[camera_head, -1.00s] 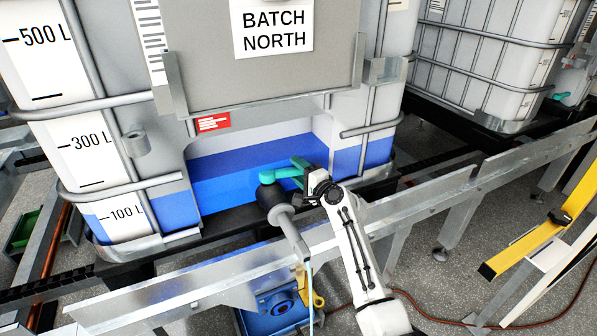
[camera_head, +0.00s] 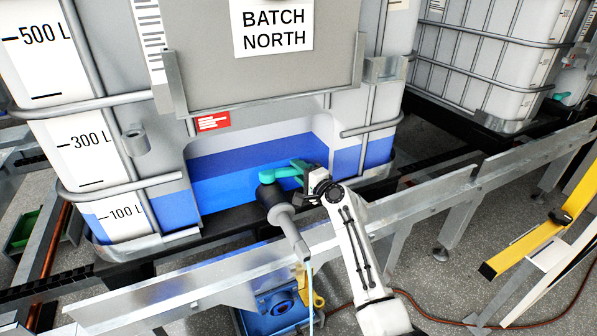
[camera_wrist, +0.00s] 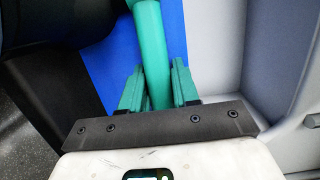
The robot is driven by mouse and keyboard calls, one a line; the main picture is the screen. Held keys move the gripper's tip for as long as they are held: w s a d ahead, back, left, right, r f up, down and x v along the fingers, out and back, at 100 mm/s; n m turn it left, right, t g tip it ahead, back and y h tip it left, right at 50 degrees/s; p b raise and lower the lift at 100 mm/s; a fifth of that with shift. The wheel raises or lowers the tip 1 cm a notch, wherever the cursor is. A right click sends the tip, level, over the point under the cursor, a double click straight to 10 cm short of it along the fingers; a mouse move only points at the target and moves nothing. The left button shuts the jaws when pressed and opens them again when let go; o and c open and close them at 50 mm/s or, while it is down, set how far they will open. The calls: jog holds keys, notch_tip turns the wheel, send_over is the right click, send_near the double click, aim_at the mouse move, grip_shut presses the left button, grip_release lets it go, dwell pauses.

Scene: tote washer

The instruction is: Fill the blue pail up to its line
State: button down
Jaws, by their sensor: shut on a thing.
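My gripper (camera_head: 303,176) is shut on the teal valve handle (camera_head: 281,172) at the front of the tank labelled BATCH NORTH. In the wrist view the teal handle (camera_wrist: 154,50) runs between my two teal fingers (camera_wrist: 157,88). The dark valve body and grey spout (camera_head: 287,222) point down over the steel rail. A thin pale-blue stream (camera_head: 311,292) falls from the spout to the bottom edge of the head view.
The tank (camera_head: 225,160) holds blue liquid above its 100 L mark. A steel rail (camera_head: 215,278) crosses in front. A red-brown hose (camera_head: 440,318) lies on the floor, with a yellow frame at right.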

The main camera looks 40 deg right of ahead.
jog(key=shift+w+d+f+n+y+b, duration=0.2)
jog(key=shift+w+n+y+b, duration=0.25)
jog(key=shift+b, duration=0.7)
jog(key=shift+w+d+f+n+y+b, duration=0.2)
jog(key=shift+y+b, duration=0.45)
jog(key=shift+b, duration=0.45)
jog(key=shift+w+a+r+n+y+b, duration=0.1)
jog(key=shift+w+r+n+y+b, duration=0.15)
jog(key=shift+n+y+b, duration=0.5)
jog(key=shift+r+y, duration=0.1)
jog(key=shift+y, duration=0.15)
jog(key=c, duration=0.9)
grip_release()
